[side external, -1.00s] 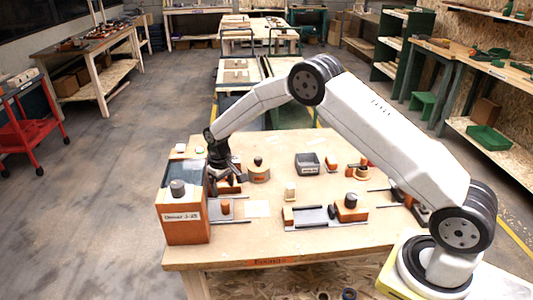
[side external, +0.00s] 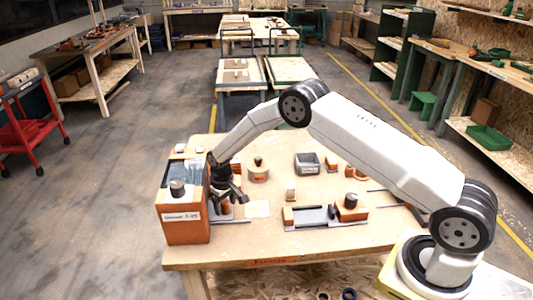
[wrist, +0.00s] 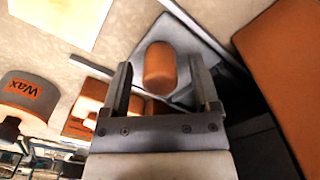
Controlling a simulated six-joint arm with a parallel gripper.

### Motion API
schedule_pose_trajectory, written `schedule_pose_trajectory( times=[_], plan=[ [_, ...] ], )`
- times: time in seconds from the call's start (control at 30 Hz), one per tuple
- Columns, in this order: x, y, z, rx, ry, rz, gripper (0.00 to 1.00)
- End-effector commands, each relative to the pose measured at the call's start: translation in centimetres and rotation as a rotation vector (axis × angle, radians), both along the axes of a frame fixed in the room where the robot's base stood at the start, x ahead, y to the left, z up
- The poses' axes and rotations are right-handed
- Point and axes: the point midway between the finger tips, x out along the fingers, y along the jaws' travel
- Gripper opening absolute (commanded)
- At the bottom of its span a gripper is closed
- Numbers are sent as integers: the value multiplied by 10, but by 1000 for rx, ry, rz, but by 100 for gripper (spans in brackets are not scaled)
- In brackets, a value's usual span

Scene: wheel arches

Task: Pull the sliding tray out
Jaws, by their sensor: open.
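The sliding tray is a grey plate (wrist: 182,28) with an upright orange knob (wrist: 160,68), between dark rails in the wrist view. It lies beside the orange housing (side external: 186,232) at the left of the table. My gripper (wrist: 160,64) is open, and its two fingers stand on either side of the knob in the wrist view, with visible gaps. I cannot tell whether the fingertips are down at knob height. In the side view my gripper (side external: 238,196) points down just right of the housing and hides much of the tray and knob.
A pale square (side external: 256,208) lies flat on the table between.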

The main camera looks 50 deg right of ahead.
Motion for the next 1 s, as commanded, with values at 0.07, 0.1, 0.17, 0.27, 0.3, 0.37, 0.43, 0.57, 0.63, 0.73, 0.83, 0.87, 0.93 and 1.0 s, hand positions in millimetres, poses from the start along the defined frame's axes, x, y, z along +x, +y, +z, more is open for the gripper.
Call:
schedule_pose_trajectory(
  times=[0.07,0.1,0.17,0.27,0.3,0.37,0.43,0.57,0.63,0.73,0.83,0.87,0.93,1.0],
  plan=[
    [0,0,-3,0,-1,0,79],
    [0,0,-4,0,-2,0,79],
    [0,0,-5,0,-2,0,79],
    [0,0,-5,0,-2,0,79],
    [0,0,-5,0,-2,0,79],
    [0,0,-5,0,-2,0,79],
    [0,0,-5,0,-1,0,63],
    [0,0,-5,0,-1,0,22],
    [0,0,-5,0,-1,0,0],
    [0,0,-5,0,-1,0,0],
    [0,0,-5,0,-1,0,0],
    [0,0,-5,0,-1,0,0],
    [0,0,-4,0,-1,0,0],
    [0,0,-4,0,-1,0,0]
  ],
)
